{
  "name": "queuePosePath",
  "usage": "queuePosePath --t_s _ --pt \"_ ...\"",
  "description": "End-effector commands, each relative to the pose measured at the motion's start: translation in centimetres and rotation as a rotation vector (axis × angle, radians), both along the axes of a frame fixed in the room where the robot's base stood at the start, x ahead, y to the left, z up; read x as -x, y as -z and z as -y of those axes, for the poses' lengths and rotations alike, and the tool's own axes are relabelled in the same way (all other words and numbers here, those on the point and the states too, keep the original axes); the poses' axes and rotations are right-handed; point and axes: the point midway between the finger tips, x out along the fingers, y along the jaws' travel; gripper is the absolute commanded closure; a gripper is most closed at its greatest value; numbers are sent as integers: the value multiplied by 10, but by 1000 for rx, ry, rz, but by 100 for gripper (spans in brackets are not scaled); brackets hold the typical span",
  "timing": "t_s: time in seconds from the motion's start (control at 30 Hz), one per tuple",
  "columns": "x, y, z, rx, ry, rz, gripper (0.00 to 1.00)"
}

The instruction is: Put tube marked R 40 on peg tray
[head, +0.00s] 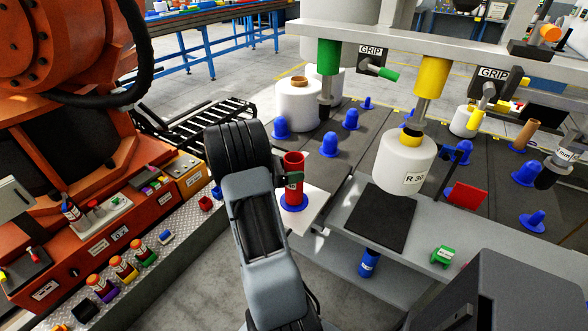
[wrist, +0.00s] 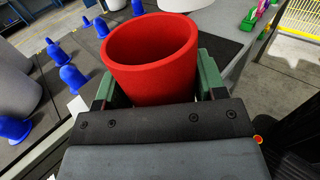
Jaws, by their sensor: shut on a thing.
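A red tube (head: 293,164) stands upright, held by my gripper (head: 291,180). In the wrist view the red tube (wrist: 150,58) is hollow with its open top toward the camera, and the green fingers of my gripper (wrist: 152,84) close on it from both sides. No R 40 marking is readable on it. A white peg tray (head: 316,190) lies below the tube. A blue round base (head: 294,203) shows around the tube's foot; I cannot tell whether the tube rests fully on it. Any peg inside is hidden.
A white bobbin marked R 30 (head: 402,165) hangs from a yellow holder to the right, above a black mat (head: 368,218). Blue pegs (head: 330,145) stand on the dark floor panels behind. A blue tube (head: 367,262) and a green part (head: 443,255) are at the front.

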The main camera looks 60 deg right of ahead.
Motion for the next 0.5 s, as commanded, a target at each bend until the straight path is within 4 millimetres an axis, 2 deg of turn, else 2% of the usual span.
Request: queuePosePath --t_s 0.47,0.5 --pt "0 6 0 0 0 0 59" --pt "0 6 0 0 0 0 34"
